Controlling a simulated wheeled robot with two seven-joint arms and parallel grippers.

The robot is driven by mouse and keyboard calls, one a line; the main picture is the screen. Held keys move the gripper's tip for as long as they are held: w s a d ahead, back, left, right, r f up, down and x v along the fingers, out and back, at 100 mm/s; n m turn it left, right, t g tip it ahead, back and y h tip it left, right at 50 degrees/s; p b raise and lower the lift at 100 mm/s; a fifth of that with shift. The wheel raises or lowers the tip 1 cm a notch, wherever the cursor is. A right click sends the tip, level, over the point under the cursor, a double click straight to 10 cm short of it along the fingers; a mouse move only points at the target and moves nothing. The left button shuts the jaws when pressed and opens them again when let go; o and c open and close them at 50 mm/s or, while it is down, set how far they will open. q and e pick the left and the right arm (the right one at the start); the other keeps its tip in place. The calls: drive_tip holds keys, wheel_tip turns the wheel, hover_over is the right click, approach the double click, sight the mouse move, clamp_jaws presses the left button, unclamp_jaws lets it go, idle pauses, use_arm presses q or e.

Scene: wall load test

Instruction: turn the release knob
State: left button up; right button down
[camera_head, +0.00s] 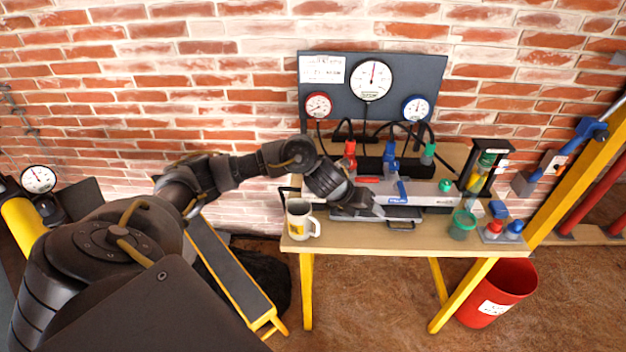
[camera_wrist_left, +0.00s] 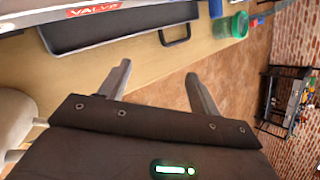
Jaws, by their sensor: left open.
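On the workbench stand a red-topped valve (camera_head: 349,150), a blue-topped valve (camera_head: 390,152) and a green-topped valve (camera_head: 428,153) in a row. A small green knob (camera_head: 445,185) sits at the right end of the grey unit below them. I cannot tell for sure which is the release knob. My left gripper (camera_head: 378,210) is over the bench front, near the dark tray (camera_head: 400,215), left of the green knob and apart from it. In the left wrist view its fingers (camera_wrist_left: 157,72) are spread and empty, beside the tray (camera_wrist_left: 100,40) and its handle.
A mug (camera_head: 298,222) stands close left of my left gripper. A green jar (camera_head: 462,224) and red and blue pieces (camera_head: 502,231) stand at the right front. A gauge panel (camera_head: 420,75) rises behind. A red bin (camera_head: 497,290) is on the floor.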

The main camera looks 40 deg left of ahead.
use_arm(q)
drive_tip(key=s+a+r+m+g+y, duration=0.15)
drive_tip(key=a+r, duration=0.35)
drive_tip(key=a, duration=0.5)
drive_tip(key=s+a+r+m+g+y, duration=0.1)
drive_tip(key=s+a+r+m+y, duration=0.15)
drive_tip(key=a+r, duration=0.55)
drive_tip(key=x, duration=0.2)
drive_tip(key=a+b+x, duration=0.1)
drive_tip(key=x, duration=0.2)
drive_tip(key=b+x, duration=0.1)
drive_tip(key=x, duration=0.1)
drive_tip(key=shift+a+f, duration=0.3)
drive_tip(key=x, duration=0.4)
drive_tip(key=shift+w+r+p, duration=0.15)
drive_tip(key=shift+w+p, duration=0.05)
drive_tip(key=shift+p, duration=0.1)
drive_tip(key=shift+x, duration=0.85)
drive_tip(key=shift+d+t, duration=0.1)
drive_tip(key=shift+t, duration=0.15)
drive_tip(key=c, duration=1)
